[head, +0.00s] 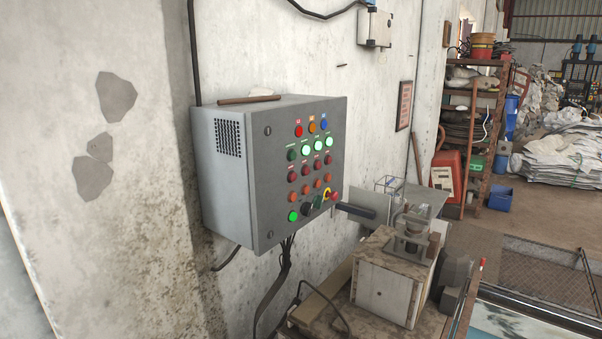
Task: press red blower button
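A grey control cabinet (225,190) hangs on the wall left of centre, its button panel facing right. Red (298,131), orange (311,127) and blue (323,124) round fittings form the top row. Below is a green row: the leftmost (292,155) is dark, the others (318,146) glow. Under it is a row of dark red buttons (305,171), then an orange-red row (305,190). The labels are too small to read, so I cannot tell which red button is the blower's. Neither gripper is in view.
A red emergency stop (334,196) with a yellow surround sits at the panel's lower right, near a lit green button (293,216). A dark bar (356,212) is right of the cabinet. A box-like machine (390,280) stands below right. A cluttered shelf (475,130) is behind.

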